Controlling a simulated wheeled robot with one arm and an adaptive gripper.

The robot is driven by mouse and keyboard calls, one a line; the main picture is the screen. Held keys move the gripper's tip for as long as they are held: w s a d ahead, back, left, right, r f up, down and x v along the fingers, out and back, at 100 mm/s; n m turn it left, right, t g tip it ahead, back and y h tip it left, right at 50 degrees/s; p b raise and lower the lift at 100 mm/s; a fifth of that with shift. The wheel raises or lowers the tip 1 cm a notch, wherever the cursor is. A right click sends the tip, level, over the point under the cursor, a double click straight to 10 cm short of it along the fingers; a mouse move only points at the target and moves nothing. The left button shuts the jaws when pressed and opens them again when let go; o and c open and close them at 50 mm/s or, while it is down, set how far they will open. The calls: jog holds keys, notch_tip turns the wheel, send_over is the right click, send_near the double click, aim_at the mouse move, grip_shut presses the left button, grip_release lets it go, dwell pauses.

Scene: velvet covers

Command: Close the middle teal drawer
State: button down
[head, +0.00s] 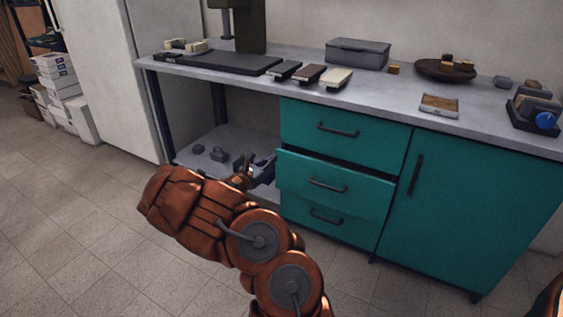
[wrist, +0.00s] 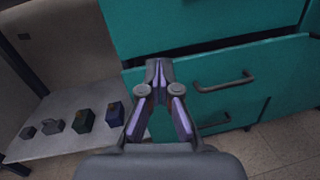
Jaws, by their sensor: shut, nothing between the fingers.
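The middle teal drawer (head: 335,186) stands slightly out from the cabinet front, with a dark gap above it. Its dark bar handle (head: 327,185) is on the front face. In the wrist view the drawer front (wrist: 270,88) fills the right side, with its handle (wrist: 224,84) to the right of my gripper. My gripper (wrist: 159,66) is shut and empty, with its tips near the drawer's left end; I cannot tell whether they touch it. In the head view my gripper (head: 262,168) is partly hidden behind my arm.
The top drawer (head: 340,130) and the cabinet door (head: 460,200) look closed. A low shelf (wrist: 60,108) left of the drawers holds several small blocks. The worktop (head: 440,122) carries boxes, a dark plate and a press. The floor in front is clear.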

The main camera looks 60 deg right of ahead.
aim_at(285, 152)
jog(key=w+f+n+t, duration=0.2)
jog(key=w+f+n, duration=0.15)
jog(key=f, duration=0.45)
jog(key=shift+y, duration=0.3)
jog(key=d+b, duration=0.1)
jog(key=d, duration=0.3)
jog(key=w+d+b, duration=0.1)
jog(key=d+b, duration=0.1)
jog(key=d, duration=0.2)
jog(key=d+b, duration=0.1)
jog(key=d, duration=0.3)
jog(key=shift+w+d, duration=0.25)
jog(key=shift+d, duration=0.1)
jog(key=shift+d+r+b, duration=0.15)
jog(key=shift+d+b, duration=0.15)
jog(key=shift+d, duration=0.25)
jog(key=shift+w+d+f+b, duration=0.1)
jog(key=shift+d+f+b, duration=0.05)
jog(key=shift+d+b, duration=0.3)
jog(key=shift+w+d+f+b, duration=0.1)
jog(key=shift+d+b, duration=0.25)
jog(key=shift+d, duration=0.2)
jog(key=shift+d+r, duration=0.1)
jog(key=shift+d, duration=0.15)
jog(key=shift+r, duration=0.1)
